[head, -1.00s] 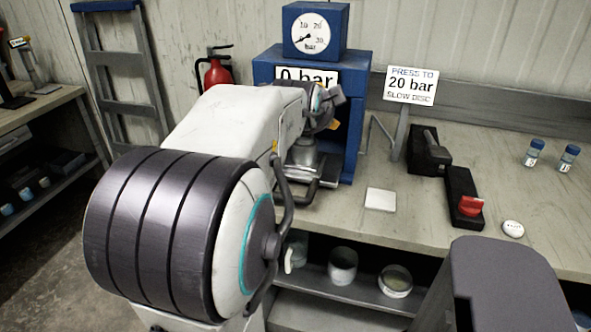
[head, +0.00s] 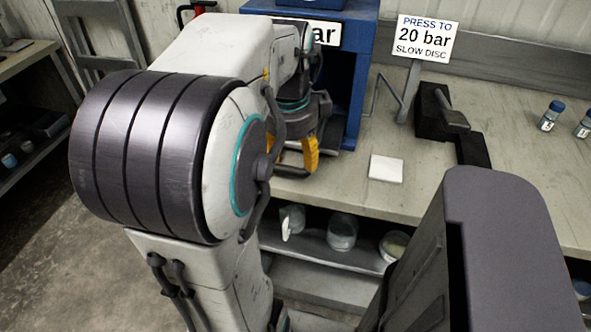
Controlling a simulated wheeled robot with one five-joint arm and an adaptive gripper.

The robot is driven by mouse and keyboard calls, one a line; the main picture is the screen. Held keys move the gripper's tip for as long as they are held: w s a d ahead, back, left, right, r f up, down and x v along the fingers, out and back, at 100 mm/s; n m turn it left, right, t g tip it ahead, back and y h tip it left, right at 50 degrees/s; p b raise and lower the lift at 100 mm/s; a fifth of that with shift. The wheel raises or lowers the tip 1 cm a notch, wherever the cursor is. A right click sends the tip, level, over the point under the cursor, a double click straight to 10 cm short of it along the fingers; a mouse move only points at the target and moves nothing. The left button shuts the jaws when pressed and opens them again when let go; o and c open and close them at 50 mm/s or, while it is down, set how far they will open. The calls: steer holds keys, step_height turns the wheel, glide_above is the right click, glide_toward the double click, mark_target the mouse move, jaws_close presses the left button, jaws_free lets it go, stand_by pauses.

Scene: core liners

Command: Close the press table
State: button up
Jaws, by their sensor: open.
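The blue press (head: 362,60) stands at the back of the bench. The dial is cut off above the picture. My gripper (head: 297,163), with yellow fingers, is open and points down at the front of the press, by the bench's front edge. The press table inside the frame is mostly hidden behind my gripper and arm. I cannot tell how it stands or whether the gripper touches it.
A black block with a grey lever (head: 450,113) stands on the bench, right of a white square pad (head: 386,168). A sign (head: 424,38) reads "PRESS TO 20 bar SLOW DISC". Small vials (head: 551,116) stand at right. Jars (head: 342,232) sit on the shelf below. My own body blocks the lower right.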

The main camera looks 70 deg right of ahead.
mark_target(296, 173)
steer(key=shift+b+x, duration=0.3)
steer(key=shift+x, duration=3.25)
steer(key=shift+a, duration=0.15)
jaws_close()
